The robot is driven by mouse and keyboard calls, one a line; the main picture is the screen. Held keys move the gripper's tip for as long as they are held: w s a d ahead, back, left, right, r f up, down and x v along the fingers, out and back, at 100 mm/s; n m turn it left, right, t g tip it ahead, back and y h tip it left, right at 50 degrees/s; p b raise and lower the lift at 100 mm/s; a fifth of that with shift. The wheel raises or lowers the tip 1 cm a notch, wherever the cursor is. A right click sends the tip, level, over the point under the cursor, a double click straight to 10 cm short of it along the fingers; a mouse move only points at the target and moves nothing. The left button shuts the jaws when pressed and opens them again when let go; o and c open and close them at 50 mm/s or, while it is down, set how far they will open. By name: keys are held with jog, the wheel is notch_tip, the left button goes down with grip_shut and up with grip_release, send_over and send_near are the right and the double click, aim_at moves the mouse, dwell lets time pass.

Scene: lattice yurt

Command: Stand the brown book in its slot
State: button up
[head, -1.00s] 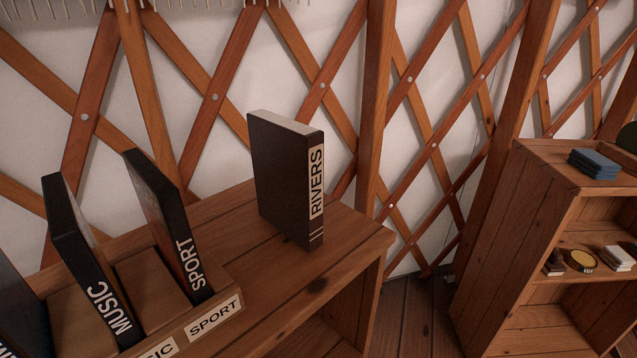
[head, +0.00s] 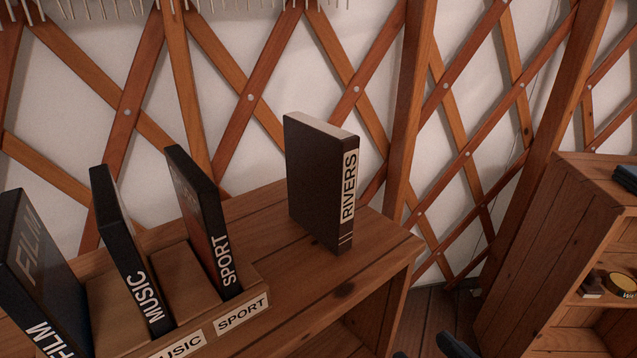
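The brown book (head: 314,180), with RIVERS on a white spine label, stands upright on the bare right part of the wooden shelf top. A wooden rack (head: 262,287) stands to its left, with MUSIC and SPORT labels on its front. Black books marked FILM (head: 42,270), MUSIC (head: 128,250) and SPORT (head: 205,225) lean in it. The rack's left end is out of view. Dark tips that look like my gripper (head: 430,352) just enter at the bottom edge, apart from the brown book. Most of it is cut off, so its opening is unclear.
The shelf top (head: 290,270) is clear between the rack and the brown book. A lattice wall (head: 330,60) rises close behind. A second wooden shelf (head: 545,250) with small items stands at the right, across a floor gap.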

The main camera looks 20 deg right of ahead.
aim_at(352, 183)
jog(key=w+r+n+y, duration=0.1)
jog(key=w+r, duration=0.4)
jog(key=w+r+n+t+y, duration=0.1)
jog(key=w+r+y, duration=0.1)
jog(key=w+r, duration=0.3)
jog(key=w+r+n+y, duration=0.1)
jog(key=w+r, duration=0.4)
jog(key=w, duration=0.1)
jog(key=shift+w+a+n+y, duration=0.25)
jog(key=shift+w+n+y, duration=0.05)
jog(key=shift+w+n, duration=0.1)
jog(key=shift+p+x, duration=0.35)
jog(key=shift+x, duration=1.05)
jog(key=x, duration=0.2)
jog(key=p+x, duration=0.1)
jog(key=x, duration=0.2)
jog(key=shift+s+a+r, duration=0.1)
jog(key=shift+a, duration=0.3)
grip_shut()
